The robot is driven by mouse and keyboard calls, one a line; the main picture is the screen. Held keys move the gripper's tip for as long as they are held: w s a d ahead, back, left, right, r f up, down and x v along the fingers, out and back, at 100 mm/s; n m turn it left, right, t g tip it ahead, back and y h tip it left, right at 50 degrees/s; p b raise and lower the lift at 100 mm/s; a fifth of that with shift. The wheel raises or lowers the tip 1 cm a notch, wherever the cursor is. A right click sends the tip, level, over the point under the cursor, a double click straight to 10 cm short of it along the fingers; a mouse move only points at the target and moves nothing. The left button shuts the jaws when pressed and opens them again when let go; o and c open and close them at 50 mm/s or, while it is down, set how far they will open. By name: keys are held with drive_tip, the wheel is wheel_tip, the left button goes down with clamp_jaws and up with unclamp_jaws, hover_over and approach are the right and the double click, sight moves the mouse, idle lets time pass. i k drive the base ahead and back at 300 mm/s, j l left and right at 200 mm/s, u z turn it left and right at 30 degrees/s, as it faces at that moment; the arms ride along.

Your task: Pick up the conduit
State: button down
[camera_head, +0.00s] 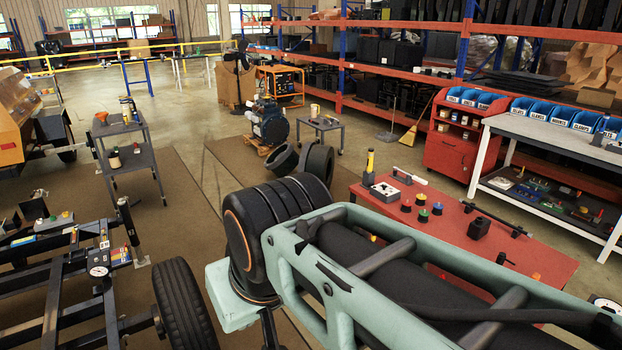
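I cannot tell for sure which thing is the conduit. A short white tube-like piece (409,177) lies at the back edge of the red table (535,258), right of centre, and may be it. A dark bar (496,221) lies farther right on the same table. My arm's large teal and black links fill the lower middle and right, and hide the near part of the red table. My gripper does not show clearly in this view, so its place relative to these things is hidden.
A black metal frame (60,300) and a tyre (184,305) stand at lower left. Open floor lies left of centre.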

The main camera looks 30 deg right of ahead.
sight(529, 235)
drive_tip(key=l+z, duration=0.15)
drive_tip(key=z, duration=0.2)
drive_tip(key=l+z, duration=0.15)
drive_tip(key=z, duration=0.2)
drive_tip(key=i+l+z, duration=0.1)
drive_tip(key=z, duration=0.2)
drive_tip(key=i+l+z, duration=0.2)
drive_tip(key=l+z, duration=0.2)
drive_tip(key=i+l+z, duration=0.2)
drive_tip(key=z, duration=0.2)
drive_tip(key=i+l+z, duration=0.25)
drive_tip(key=i+l, duration=0.55)
drive_tip(key=i, duration=0.15)
drive_tip(key=z, duration=0.85)
drive_tip(key=l+z, duration=0.2)
drive_tip(key=z, duration=0.2)
drive_tip(key=l+z, duration=0.15)
drive_tip(key=z, duration=0.3)
drive_tip(key=i+l+z, duration=0.3)
drive_tip(key=l, duration=0.2)
drive_tip(key=i+l+z, duration=0.3)
drive_tip(key=l, duration=0.2)
drive_tip(key=i+l+z, duration=0.3)
drive_tip(key=k+l, duration=0.1)
